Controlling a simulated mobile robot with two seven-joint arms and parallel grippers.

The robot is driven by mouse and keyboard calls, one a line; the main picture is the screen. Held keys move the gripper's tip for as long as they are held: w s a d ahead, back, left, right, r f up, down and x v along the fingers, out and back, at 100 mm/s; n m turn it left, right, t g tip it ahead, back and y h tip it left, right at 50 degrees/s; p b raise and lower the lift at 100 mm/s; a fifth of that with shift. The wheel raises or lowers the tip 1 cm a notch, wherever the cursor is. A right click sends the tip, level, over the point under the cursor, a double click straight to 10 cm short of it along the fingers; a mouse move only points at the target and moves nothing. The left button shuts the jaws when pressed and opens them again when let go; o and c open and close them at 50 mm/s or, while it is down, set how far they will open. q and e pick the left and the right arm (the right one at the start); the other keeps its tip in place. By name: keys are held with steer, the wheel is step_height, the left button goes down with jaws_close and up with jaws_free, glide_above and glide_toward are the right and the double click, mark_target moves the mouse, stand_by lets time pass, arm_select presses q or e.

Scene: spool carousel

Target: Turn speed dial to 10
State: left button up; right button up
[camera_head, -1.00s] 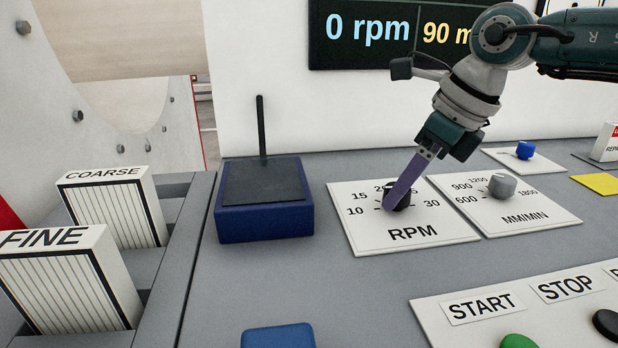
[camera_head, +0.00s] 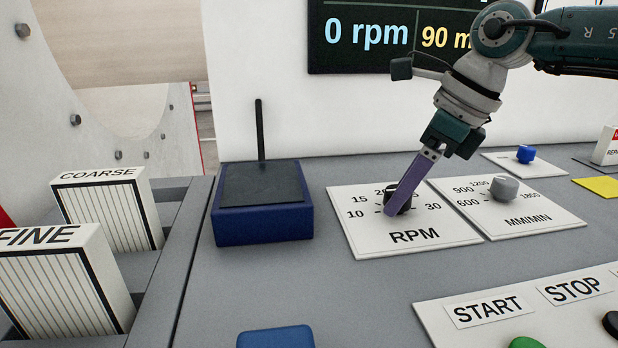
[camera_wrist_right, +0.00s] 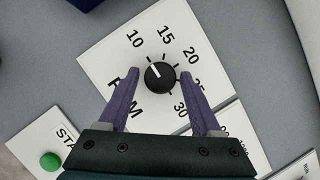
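The black RPM speed dial (camera_head: 398,200) sits on a white plate (camera_head: 365,243) marked 10, 15, 20, 25 and 30. In the right wrist view, the dial (camera_wrist_right: 160,76) has a white pointer line aimed up and left, towards the 10 side; its exact setting is hard to tell. My right gripper (camera_head: 392,209) reaches down over the dial with purple fingers. In the wrist view the right gripper (camera_wrist_right: 160,82) is open, one finger on each side of the dial, with gaps showing. The screen (camera_head: 400,40) reads 0 rpm. My left gripper is out of view.
An MM/MIN dial (camera_head: 503,187) stands right of the RPM plate. A blue box with a black rod (camera_head: 263,225) stands to its left. START and STOP buttons are on a front plate (camera_head: 470,335). COARSE (camera_head: 105,210) and FINE (camera_head: 60,285) blocks are at the left.

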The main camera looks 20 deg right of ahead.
steer(key=shift+o, duration=0.8)
steer(key=v, duration=1)
